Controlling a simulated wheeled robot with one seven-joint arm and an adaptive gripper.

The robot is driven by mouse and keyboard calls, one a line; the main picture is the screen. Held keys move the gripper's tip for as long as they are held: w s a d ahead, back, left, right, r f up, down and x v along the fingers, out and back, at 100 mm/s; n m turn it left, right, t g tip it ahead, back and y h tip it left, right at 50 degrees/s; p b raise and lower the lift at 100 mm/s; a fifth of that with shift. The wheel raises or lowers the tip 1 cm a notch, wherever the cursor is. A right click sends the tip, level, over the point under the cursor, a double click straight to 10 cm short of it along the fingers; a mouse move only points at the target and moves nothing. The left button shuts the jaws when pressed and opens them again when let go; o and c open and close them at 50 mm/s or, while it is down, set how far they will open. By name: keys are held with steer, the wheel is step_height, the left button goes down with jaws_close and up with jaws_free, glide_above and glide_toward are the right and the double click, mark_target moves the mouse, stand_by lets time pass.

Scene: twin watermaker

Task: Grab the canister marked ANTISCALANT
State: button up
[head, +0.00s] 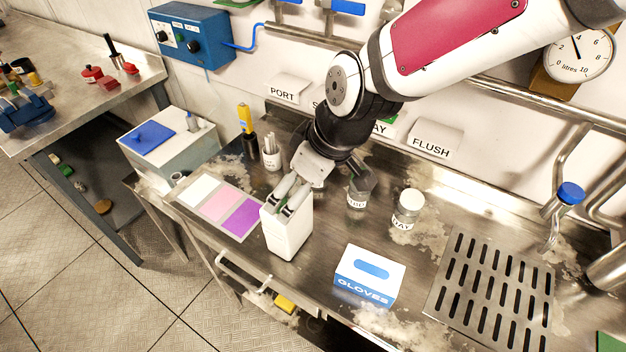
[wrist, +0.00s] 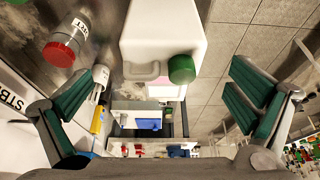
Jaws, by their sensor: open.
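A white canister (head: 287,232) stands upright on the steel bench in the head view, right of the colour card. In the wrist view the canister (wrist: 158,30) shows from above, with a green cap (wrist: 182,69) and a moulded handle; no ANTISCALANT marking is readable. My gripper (head: 291,195) is over the canister's top, and its fingers partly hide the cap and handle in the head view. In the wrist view my gripper (wrist: 160,78) is open, with green-padded fingers wide apart to left and right of the canister.
Two small labelled jars, one dark (head: 358,192) and one white-lidded (head: 408,208), stand right of the canister. A gloves box (head: 369,275) lies nearer the front edge. A pen cup (head: 271,155) is behind. A slotted drain (head: 492,290) is at right.

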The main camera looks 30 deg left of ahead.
mark_target(285, 241)
steer(key=x, duration=0.2)
steer(key=shift+a+f, duration=0.1)
steer(key=shift+f, duration=0.3)
steer(key=p+x, duration=0.1)
steer(key=x, duration=0.4)
steer(key=shift+s+a+f, duration=0.15)
steer(key=c, duration=1.6)
steer(key=shift+c, duration=1.4)
